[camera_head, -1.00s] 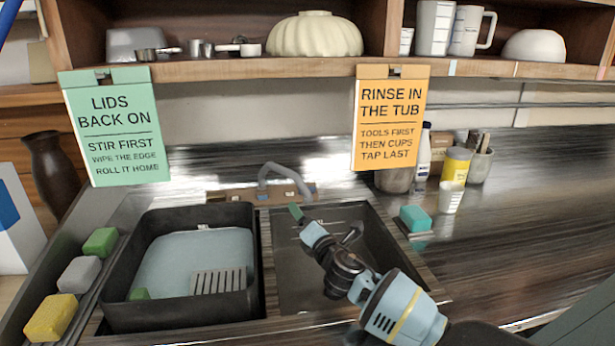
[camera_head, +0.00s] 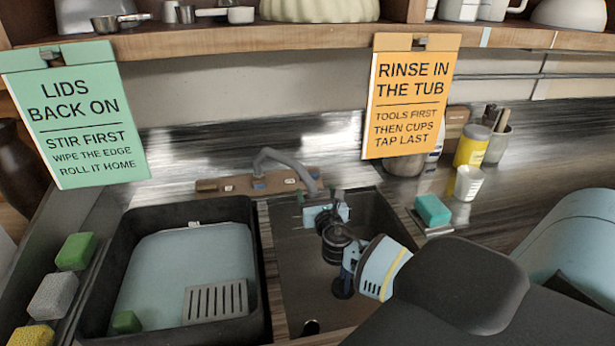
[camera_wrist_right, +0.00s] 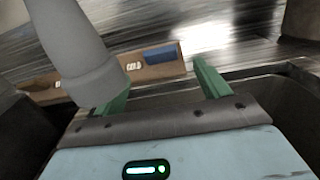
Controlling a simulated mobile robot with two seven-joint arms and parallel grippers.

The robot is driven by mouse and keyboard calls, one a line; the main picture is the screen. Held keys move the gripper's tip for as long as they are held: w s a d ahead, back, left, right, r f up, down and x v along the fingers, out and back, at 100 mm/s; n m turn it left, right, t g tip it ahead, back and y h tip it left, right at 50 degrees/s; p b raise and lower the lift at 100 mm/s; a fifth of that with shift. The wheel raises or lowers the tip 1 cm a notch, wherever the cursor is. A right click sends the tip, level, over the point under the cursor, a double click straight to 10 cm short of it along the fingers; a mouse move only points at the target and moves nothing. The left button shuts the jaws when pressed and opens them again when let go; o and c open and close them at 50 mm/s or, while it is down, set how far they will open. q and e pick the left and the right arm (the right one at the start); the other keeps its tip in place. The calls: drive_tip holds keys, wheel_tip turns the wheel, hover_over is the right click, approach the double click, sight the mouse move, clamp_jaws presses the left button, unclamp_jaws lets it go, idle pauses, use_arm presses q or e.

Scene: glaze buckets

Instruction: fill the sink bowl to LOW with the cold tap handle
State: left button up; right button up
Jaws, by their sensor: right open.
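The sink bowl (camera_head: 375,235) is the dark right basin; I cannot make out a water level in it. The grey tap spout (camera_head: 285,160) rises from a brown base plate (camera_head: 225,185) behind the sinks and arches over the bowl. A blue piece (camera_wrist_right: 160,53) sits on that plate in the wrist view, possibly the cold handle; small markings are beside it. My right gripper (camera_head: 311,195) is over the bowl's back, close to the spout end. In the wrist view its green fingers (camera_wrist_right: 162,88) are apart with nothing between them; the spout crosses by the left finger. My left gripper is out of view.
A black tub (camera_head: 255,290) with a pale blue interior and a slotted grey piece fills the left sink. A teal sponge (camera_head: 433,210) and a white cup (camera_head: 468,183) stand right of the bowl. Two signs hang from the shelf above.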

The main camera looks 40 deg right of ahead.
drive_tip(key=shift+b+x, duration=0.65)
drive_tip(key=shift+x, duration=3.2)
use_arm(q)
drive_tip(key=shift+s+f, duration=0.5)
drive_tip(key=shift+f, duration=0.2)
use_arm(e)
drive_tip(key=c, duration=1)
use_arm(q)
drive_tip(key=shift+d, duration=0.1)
